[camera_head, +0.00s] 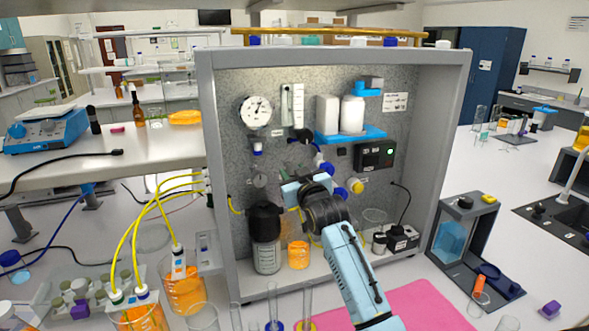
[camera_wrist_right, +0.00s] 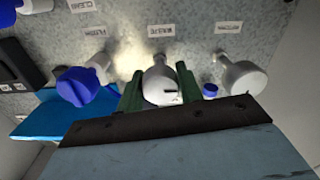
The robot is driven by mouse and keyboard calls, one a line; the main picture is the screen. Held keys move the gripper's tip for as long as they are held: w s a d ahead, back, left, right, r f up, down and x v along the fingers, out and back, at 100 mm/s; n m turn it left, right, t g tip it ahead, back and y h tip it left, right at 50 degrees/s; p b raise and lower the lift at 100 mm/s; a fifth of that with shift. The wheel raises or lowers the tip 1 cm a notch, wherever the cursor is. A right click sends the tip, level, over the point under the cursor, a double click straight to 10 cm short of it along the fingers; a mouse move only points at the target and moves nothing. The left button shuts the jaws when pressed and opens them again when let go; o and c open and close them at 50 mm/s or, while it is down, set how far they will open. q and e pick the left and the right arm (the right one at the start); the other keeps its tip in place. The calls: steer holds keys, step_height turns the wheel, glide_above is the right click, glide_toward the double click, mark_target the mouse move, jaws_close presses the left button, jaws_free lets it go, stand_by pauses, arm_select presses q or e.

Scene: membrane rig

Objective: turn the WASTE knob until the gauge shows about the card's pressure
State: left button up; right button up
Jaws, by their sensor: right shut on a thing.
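The WASTE knob (camera_wrist_right: 160,84) is a pale grey knob on the speckled panel, under a label (camera_wrist_right: 161,31) that reads WASTE, upside down, in the right wrist view. My right gripper (camera_wrist_right: 158,92) has one green finger on each side of this knob and is shut on it. In the head view my right gripper (camera_head: 303,190) is at the middle of the panel and hides the knob. The round white gauge (camera_head: 256,111) is at the panel's upper left; its dark needle is too small to read exactly. A white card (camera_head: 395,102) is at upper right, its text unreadable. My left gripper is out of view.
A blue knob (camera_wrist_right: 90,84) and another pale knob (camera_wrist_right: 243,76) flank the WASTE knob. A dark-topped bottle (camera_head: 266,240) and an orange beaker (camera_head: 298,254) stand below my right gripper. The cabinet's side walls (camera_head: 212,170) bound the panel.

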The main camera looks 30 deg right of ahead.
steer(key=n+p, duration=0.2)
steer(key=n, duration=0.1)
steer(key=shift+r, duration=0.1)
steer(key=shift+n+p, duration=0.55)
steer(key=shift+n, duration=0.85)
steer(key=o, duration=1)
steer(key=shift+s, duration=0.1)
steer(key=b+v, duration=0.1)
steer(key=v, duration=1.2)
steer(key=shift+b, duration=0.35)
steer(key=shift+a, duration=0.1)
stand_by(1.0)
